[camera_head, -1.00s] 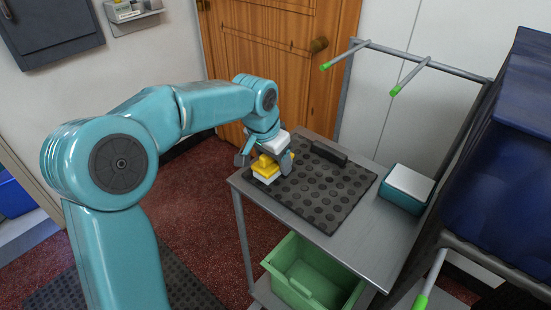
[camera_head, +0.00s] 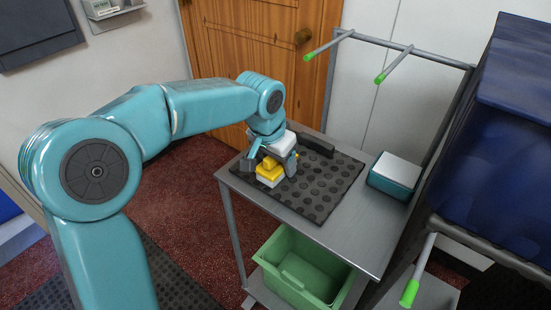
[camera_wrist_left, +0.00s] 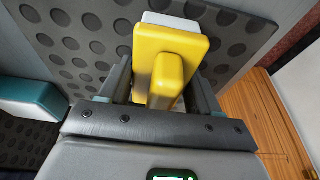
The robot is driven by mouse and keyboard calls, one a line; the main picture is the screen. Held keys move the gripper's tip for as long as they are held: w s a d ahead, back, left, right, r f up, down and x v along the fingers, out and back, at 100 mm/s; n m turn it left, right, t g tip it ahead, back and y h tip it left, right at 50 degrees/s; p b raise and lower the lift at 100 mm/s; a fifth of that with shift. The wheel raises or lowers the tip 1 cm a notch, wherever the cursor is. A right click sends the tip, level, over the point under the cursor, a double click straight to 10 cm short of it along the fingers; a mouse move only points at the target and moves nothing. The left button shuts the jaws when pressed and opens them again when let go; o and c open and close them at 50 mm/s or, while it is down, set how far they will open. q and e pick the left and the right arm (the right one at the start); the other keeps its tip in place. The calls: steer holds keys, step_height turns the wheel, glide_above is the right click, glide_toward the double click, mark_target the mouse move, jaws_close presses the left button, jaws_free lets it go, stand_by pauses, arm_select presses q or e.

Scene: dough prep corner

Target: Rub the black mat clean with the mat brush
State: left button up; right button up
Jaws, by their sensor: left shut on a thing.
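The black mat (camera_head: 325,190) lies on the metal cart top (camera_head: 355,235) and has rows of round dark spots. It also fills much of the left wrist view (camera_wrist_left: 85,45). The mat brush, a yellow block with a yellow handle and a white underside (camera_head: 269,178), is over the mat's left part in the head view. Whether it touches the mat is hard to tell. My left gripper (camera_head: 270,167) is shut on the brush, with a finger on each side of the handle, as the brush (camera_wrist_left: 190,45) shows in the wrist view. My right gripper is not in view.
A teal box with a white top (camera_head: 397,172) stands right of the mat. A green bin (camera_head: 300,275) sits on the shelf below. Green-tipped rods (camera_head: 395,65) stick out behind the cart. A dark blue bulk (camera_head: 500,140) stands at the right. A wooden door (camera_head: 240,45) is behind.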

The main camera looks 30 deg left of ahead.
arm_select(q)
steer(key=shift+f, duration=0.1)
steer(key=shift+w+a+p, duration=0.2)
steer(key=shift+a+p, duration=0.5)
steer(key=shift+a, duration=1.8)
steer(key=shift+s+d, duration=0.1)
steer(key=shift+d, duration=1.2)
